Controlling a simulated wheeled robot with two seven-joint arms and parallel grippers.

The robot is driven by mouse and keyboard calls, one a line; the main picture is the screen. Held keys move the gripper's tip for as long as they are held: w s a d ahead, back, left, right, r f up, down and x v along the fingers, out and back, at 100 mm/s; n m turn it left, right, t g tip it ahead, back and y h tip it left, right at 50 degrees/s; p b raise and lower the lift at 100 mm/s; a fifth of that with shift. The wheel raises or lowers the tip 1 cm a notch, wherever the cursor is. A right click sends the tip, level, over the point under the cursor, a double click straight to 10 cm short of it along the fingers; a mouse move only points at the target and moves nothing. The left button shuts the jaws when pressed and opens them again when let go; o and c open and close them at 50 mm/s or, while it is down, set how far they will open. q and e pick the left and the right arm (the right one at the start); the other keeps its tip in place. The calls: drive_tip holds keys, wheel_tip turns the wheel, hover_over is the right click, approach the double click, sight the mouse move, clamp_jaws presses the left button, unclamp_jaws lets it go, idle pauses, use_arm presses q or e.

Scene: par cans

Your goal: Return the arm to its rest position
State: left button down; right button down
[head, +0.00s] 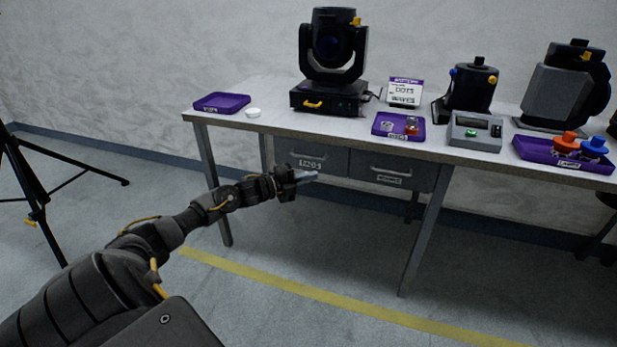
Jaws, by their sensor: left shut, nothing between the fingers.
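My left arm reaches in from the lower left of the head view. Its gripper (306,176) is shut and empty, with pale fingertips pointing right. It hangs in the air in front of the workbench (270,123), below the level of the top, and shows against the drawer labelled GOBOS or similar (318,158). I cannot tell how far it is from the drawer front. My right arm and gripper are not in view.
On the bench stand a moving-head light (333,45), a purple tray (222,102), a white disc (253,113), a second purple tray (384,131), a grey device (475,133) and a lamp tray (540,154). A tripod (45,190) stands left. The floor in front is clear.

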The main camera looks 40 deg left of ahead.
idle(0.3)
